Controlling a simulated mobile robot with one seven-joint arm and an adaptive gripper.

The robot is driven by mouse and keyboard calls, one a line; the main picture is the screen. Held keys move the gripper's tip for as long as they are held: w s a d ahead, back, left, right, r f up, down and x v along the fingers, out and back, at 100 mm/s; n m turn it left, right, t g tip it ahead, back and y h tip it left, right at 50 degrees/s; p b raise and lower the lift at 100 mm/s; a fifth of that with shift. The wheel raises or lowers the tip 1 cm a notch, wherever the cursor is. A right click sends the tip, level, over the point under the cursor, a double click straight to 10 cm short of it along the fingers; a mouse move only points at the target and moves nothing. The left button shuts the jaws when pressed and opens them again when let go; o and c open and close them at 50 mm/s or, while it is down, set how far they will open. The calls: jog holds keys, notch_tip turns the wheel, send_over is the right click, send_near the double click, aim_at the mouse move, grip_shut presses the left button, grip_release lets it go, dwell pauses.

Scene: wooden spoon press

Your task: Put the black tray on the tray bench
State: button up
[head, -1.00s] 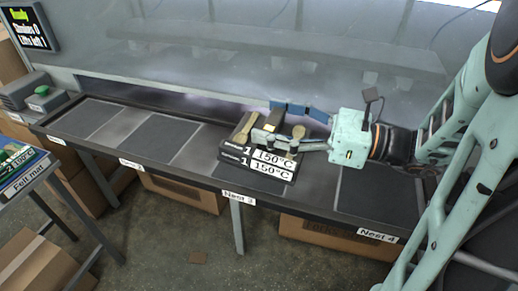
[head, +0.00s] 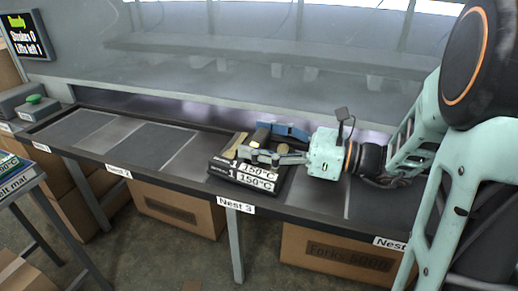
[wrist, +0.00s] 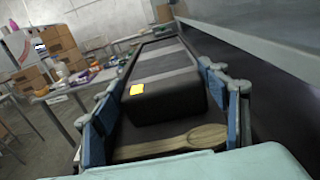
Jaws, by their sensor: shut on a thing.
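The black tray (head: 222,172) is at Nest 3 of the long dark bench (head: 150,170), with two "1 150°C" labels on its front. I cannot tell whether it rests on the bench or hangs just above it. A wooden spoon (head: 238,145) lies on it. My gripper (head: 252,142) reaches in from the right, its blue fingers either side of a raised dark block on the tray. In the wrist view the block (wrist: 165,100), with a yellow sticker, sits between the fingers, and a spoon (wrist: 180,143) lies nearer the palm. The fingers hide part of the tray.
Empty grey nest pads (head: 155,146) lie to the left along the bench. A glass screen stands behind it. A grey box with a green button (head: 35,100) is at the far left. Cardboard boxes (head: 345,255) sit below, and a side table (head: 20,180) stands at front left.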

jog(key=o, duration=2)
jog(key=shift+f, duration=0.3)
jog(key=shift+f, duration=0.1)
